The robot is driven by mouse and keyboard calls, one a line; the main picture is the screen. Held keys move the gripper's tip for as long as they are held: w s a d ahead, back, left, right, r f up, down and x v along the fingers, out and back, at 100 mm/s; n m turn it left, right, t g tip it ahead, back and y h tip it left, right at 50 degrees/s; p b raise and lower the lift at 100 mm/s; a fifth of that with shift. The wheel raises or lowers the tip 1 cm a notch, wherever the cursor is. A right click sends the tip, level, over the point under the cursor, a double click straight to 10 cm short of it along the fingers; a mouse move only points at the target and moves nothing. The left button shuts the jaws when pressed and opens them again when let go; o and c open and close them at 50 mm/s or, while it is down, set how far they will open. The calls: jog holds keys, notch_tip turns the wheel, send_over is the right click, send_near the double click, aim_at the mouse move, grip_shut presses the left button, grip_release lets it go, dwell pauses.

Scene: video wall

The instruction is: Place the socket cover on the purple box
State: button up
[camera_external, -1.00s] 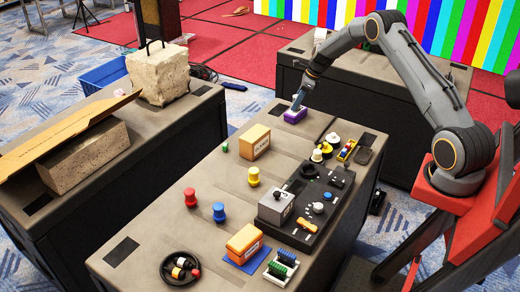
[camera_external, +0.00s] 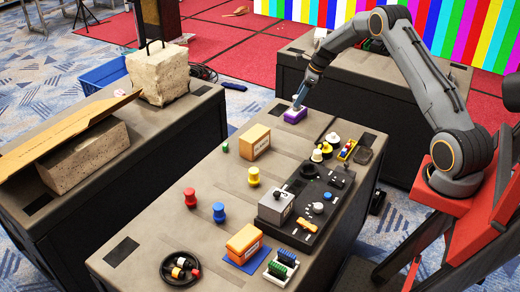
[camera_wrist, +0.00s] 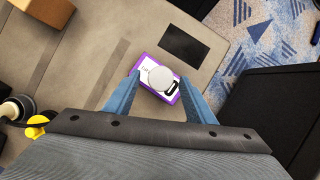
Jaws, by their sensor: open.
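The purple box (camera_external: 295,115) stands near the far end of the middle table. In the wrist view its white top with a purple edge (camera_wrist: 175,98) shows between my fingers. A round pale grey-white piece (camera_wrist: 160,77), which looks like the socket cover, lies over the box top, with a black shape beside it. My gripper (camera_external: 300,102) is directly above the box. In the wrist view its two blue fingers (camera_wrist: 160,80) are spread, one on each side of the disc, with gaps showing. Whether the fingers touch the box is unclear.
A cardboard box (camera_external: 255,142) stands left of the purple box. White and yellow round pieces (camera_external: 322,150) and a black panel (camera_external: 305,200) stand on the nearer right side. The table's far edge is close behind the purple box.

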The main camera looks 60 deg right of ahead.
jog(key=b+v, duration=0.2)
jog(key=v, duration=0.7)
jog(key=s+a+r+n+g, duration=0.1)
jog(key=s+a+n, duration=0.2)
jog(key=a+n, duration=0.35)
jog(key=s+a+n, duration=0.2)
jog(key=a+n, duration=0.1)
jog(key=a, duration=0.7)
jog(key=s+a+r+n+g, duration=0.1)
jog(key=s+a+n, duration=0.25)
jog(key=a, duration=0.55)
jog(key=s+a+f+n, duration=0.1)
jog(key=s+a+n, duration=0.7)
jog(key=s, duration=0.3)
jog(key=s+a+f+n+g+h, duration=0.1)
jog(key=s+a+n, duration=0.8)
jog(key=s+n, duration=0.1)
jog(key=shift+s+g+h, duration=0.3)
jog(key=shift+s, duration=0.45)
